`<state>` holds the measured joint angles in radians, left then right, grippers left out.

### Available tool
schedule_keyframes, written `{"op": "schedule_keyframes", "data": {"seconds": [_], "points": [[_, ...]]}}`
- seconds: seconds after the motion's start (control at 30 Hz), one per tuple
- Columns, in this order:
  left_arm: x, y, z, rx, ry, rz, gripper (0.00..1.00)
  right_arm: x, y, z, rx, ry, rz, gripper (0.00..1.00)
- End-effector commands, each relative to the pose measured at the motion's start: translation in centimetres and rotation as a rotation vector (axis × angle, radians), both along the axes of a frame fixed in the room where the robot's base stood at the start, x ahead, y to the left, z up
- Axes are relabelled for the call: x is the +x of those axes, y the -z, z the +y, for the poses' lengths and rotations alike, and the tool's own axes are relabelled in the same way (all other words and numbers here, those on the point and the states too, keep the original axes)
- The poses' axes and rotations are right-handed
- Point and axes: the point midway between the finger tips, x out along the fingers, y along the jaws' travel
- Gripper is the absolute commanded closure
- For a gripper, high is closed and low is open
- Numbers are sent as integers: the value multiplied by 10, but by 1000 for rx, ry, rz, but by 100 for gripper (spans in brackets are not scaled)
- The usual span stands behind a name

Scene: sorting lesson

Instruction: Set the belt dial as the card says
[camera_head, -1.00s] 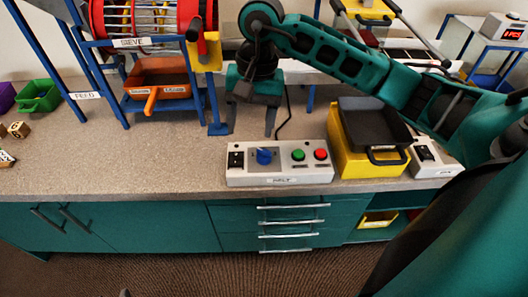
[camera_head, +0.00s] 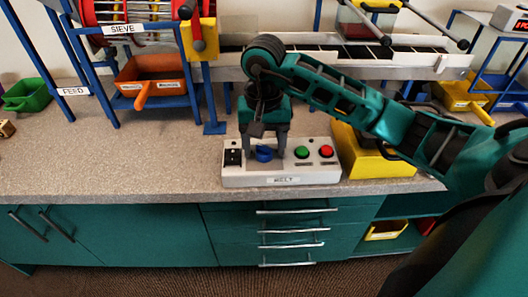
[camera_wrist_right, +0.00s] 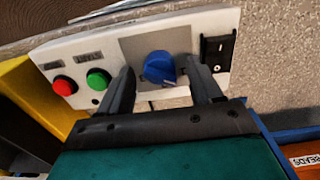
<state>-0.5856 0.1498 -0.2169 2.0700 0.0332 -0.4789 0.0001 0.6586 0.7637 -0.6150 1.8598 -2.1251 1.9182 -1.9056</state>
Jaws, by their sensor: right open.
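The belt control box (camera_head: 290,178) is a white panel on the bench's front edge. It carries a blue dial (camera_head: 264,153), a black switch (camera_head: 233,157), a green button (camera_head: 302,152) and a red button (camera_head: 326,151). My right gripper (camera_head: 265,150) points down over the box, its fingers apart on either side of the dial. In the right wrist view the blue dial (camera_wrist_right: 160,68) sits between the two open fingertips; I cannot tell whether they touch it. I cannot make out the dial's marks or any card. My left gripper is not in view.
A yellow bin (camera_head: 368,160) stands right of the box, partly behind my right arm. The sieve frame (camera_head: 75,60) with an orange tray (camera_head: 155,75) stands behind left. A conveyor belt (camera_head: 420,52) runs along the back.

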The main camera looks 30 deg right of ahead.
Motion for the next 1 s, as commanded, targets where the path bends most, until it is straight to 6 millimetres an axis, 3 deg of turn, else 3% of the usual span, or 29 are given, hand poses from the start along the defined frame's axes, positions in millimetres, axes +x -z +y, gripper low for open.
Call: {"op": "schedule_keyframes", "data": {"seconds": [0.37,0.9,1.0], "points": [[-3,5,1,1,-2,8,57,0,5,0,0,1,0,35],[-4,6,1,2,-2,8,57,0,4,0,0,0,0,87],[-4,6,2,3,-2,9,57,0,4,0,0,1,0,91]]}}
